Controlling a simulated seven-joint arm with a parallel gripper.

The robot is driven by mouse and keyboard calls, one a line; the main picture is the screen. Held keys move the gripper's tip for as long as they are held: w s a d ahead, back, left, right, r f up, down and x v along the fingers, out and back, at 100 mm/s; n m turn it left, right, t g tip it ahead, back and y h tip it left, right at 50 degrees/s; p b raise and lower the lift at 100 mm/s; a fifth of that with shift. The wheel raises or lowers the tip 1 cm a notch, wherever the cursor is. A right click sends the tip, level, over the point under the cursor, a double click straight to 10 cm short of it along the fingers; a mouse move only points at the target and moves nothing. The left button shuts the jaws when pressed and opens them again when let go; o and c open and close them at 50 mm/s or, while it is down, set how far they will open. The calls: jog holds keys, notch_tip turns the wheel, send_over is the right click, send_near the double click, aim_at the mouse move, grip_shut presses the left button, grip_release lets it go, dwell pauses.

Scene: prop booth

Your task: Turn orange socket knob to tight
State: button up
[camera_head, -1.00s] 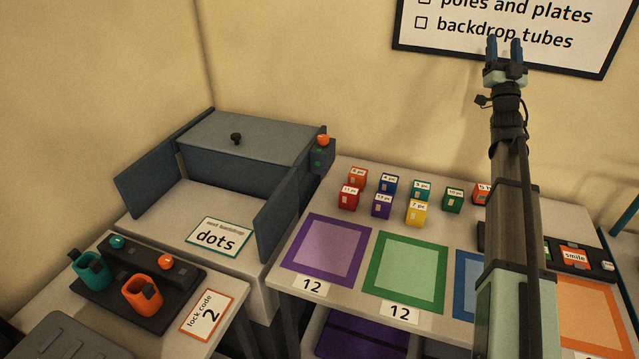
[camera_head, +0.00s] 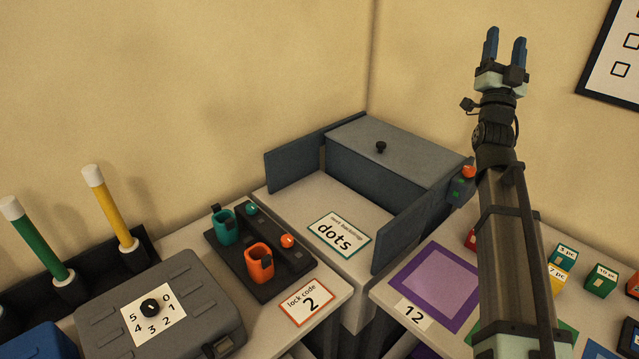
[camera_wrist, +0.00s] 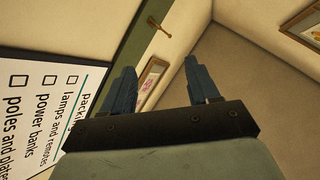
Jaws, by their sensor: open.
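A teal socket (camera_head: 224,227) and a teal knob (camera_head: 252,209) are on the same base. The knobs' exact settings are too small to read. My gripper (camera_head: 505,48) is raised high at the right, pointing up, open and empty, far from the sockets. Its open fingers also show in the wrist view (camera_wrist: 158,92).
A grey case (camera_head: 160,310) with a numbered dial stands left of the sockets. A "lock code 2" card (camera_head: 306,302) lies in front. A grey box with open side panels (camera_head: 390,160) stands behind right. Green and yellow tubes (camera_head: 108,205) stand upright at far left.

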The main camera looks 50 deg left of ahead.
jog(key=s+a+n+g+y, duration=0.2)
jog(key=s+a+g+y, duration=0.1)
jog(key=s+a, duration=0.9)
jog(key=a+f+n+g, duration=0.5)
jog(key=a+f+g, duration=0.15)
jog(key=a, duration=0.25)
jog(key=n+g+h, duration=1.3)
jog(key=n+g, duration=0.5)
jog(key=n, duration=0.1)
send_over(287, 239)
jog(key=w+d, duration=0.4)
notch_tip(287, 239, down, 26)
jog(key=x, duration=1.3)
jog(key=shift+d+f, duration=0.15)
jog(key=shift+f, duration=0.3)
jog(key=shift+c, duration=0.2)
